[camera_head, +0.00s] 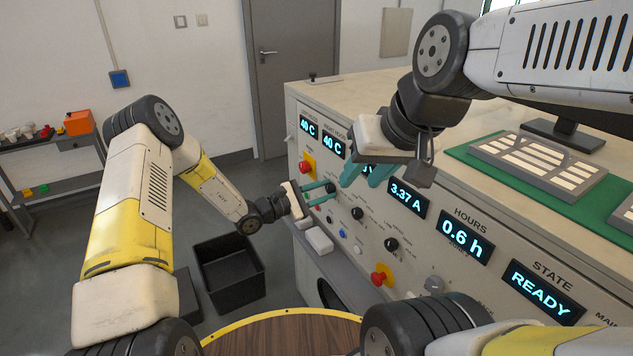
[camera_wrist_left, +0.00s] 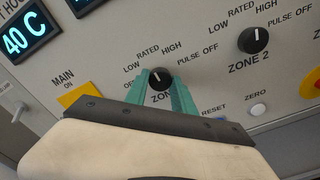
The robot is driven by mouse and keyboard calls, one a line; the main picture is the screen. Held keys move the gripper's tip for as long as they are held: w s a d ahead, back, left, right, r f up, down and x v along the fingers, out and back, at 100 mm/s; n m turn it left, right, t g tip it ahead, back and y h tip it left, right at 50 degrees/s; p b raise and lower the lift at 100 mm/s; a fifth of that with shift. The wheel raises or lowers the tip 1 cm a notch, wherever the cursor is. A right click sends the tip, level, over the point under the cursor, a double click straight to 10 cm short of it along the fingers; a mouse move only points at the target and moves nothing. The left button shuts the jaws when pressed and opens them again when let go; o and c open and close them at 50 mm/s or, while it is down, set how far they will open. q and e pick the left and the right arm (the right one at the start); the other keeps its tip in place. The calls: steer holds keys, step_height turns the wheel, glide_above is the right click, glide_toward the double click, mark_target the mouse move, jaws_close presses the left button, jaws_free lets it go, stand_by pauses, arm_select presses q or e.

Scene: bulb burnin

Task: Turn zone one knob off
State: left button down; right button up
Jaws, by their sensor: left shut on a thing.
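The zone 1 knob (camera_wrist_left: 160,78) is a small black knob on the panel, with OFF, LOW, RATED, HIGH and PULSE marks around it. It also shows in the head view (camera_head: 330,188). My left gripper (camera_head: 322,193) has its teal fingers on either side of this knob and is shut on it. In the left wrist view, the left gripper (camera_wrist_left: 161,88) covers part of the ZONE 1 label. The exact pointer setting is hard to read. My right gripper (camera_head: 364,178) hangs in front of the upper panel, its teal fingers apart and empty.
The zone 2 knob (camera_wrist_left: 253,40) is right of zone 1, its white mark pointing roughly up. A white zero button (camera_wrist_left: 258,109) sits below it. Displays include a READY screen (camera_head: 542,291). A black bin (camera_head: 230,270) stands on the floor below left.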

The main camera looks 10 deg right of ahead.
arm_select(q)
steer(key=n, duration=0.7)
steer(key=shift+n, duration=0.3)
steer(key=n, duration=0.4)
steer(key=shift+n, duration=1.8)
steer(key=c, duration=1.1)
jaws_free()
steer(key=shift+o, duration=0.2)
